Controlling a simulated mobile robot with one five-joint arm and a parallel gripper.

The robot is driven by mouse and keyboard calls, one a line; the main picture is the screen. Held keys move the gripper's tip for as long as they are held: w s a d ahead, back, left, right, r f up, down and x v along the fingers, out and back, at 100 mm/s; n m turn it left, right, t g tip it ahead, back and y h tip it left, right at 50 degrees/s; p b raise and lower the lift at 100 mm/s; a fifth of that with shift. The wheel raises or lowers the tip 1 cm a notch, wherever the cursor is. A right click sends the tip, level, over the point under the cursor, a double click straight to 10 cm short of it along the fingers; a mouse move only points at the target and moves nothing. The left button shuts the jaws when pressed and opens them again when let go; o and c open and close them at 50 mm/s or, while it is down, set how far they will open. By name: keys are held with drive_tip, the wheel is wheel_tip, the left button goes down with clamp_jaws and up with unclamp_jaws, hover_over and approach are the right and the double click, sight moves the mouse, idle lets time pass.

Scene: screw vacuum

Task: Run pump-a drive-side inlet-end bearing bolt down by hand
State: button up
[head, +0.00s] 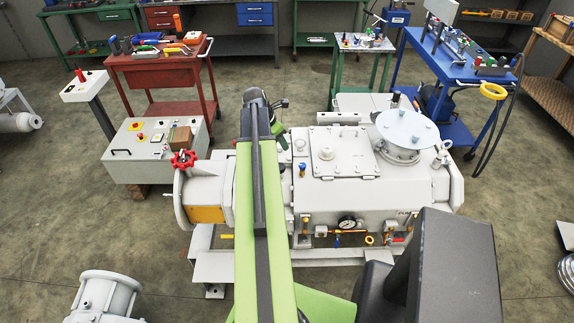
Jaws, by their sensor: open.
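The large pale grey vacuum pump (330,195) stands on a frame in the middle of the head view, with a gauge (347,223) on its front. A yellow-panelled end housing with a red handwheel (184,159) is at its left. My green and black arm reaches over the pump's left part. The dark end of the arm, with my gripper (279,130), shows only partly beyond the housing. My gripper is open; its fingertips are mostly hidden behind the arm, and I see nothing held. I cannot make out the bearing bolt; the arm covers that area.
A red tool cart (160,75) stands back left, above a grey control box (157,150). A small green table (365,45) and a blue tool cart (450,60) stand back right. A grey motor-like unit (103,298) is front left.

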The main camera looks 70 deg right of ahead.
sight(290, 158)
drive_tip(key=b+x, duration=0.7)
drive_tip(key=x, duration=0.3)
drive_tip(key=shift+w+a+b, duration=0.1)
drive_tip(key=shift+a+b, duration=0.1)
drive_tip(key=shift+b, duration=0.15)
drive_tip(key=shift+d+f, duration=0.2)
drive_tip(key=shift+f, duration=0.1)
drive_tip(key=shift+r, duration=0.1)
